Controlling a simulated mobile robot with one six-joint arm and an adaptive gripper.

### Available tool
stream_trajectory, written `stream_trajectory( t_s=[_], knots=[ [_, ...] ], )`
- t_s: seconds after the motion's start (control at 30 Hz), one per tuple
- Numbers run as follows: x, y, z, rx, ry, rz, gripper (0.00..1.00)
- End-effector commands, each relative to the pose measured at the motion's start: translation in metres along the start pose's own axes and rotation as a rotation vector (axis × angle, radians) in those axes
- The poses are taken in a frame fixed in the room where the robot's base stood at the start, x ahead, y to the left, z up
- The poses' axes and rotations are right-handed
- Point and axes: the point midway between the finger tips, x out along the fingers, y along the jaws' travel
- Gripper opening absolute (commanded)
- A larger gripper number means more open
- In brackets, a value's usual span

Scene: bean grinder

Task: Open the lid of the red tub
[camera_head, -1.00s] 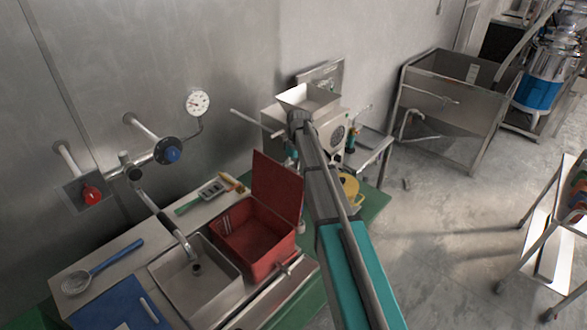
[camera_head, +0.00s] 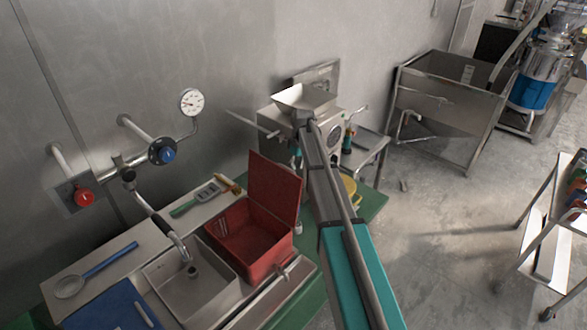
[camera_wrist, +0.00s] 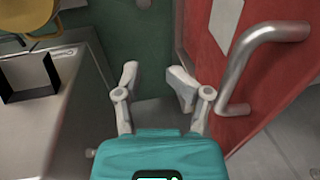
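The red tub (camera_head: 232,245) stands to the right of the sink in the head view. Its red lid (camera_head: 275,188) stands up, tilted back, and the inside of the tub is visible. In the wrist view, a red panel with a metal handle (camera_wrist: 250,60), which looks like the outer face of the lid, fills the right side. My gripper (camera_wrist: 157,78) is open and empty, with its right finger close to the red panel; I cannot tell whether they touch. In the head view, my gripper is hidden behind the lid and my arm.
A metal sink (camera_head: 160,275) with a tap is left of the tub. A grinder with a hopper (camera_head: 303,98) stands behind my arm. A yellow pot (camera_head: 349,188) sits right of my arm. Floor at the right is clear up to a cart (camera_head: 550,235).

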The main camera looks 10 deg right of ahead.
Motion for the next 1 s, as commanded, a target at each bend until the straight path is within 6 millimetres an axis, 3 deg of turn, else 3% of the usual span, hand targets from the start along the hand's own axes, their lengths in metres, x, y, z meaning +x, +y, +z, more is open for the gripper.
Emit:
stream_trajectory(
  t_s=[1.0],
  knots=[
    [0.009,0.051,0.0,0.002,0.0,0.0,0.51]
  ],
)
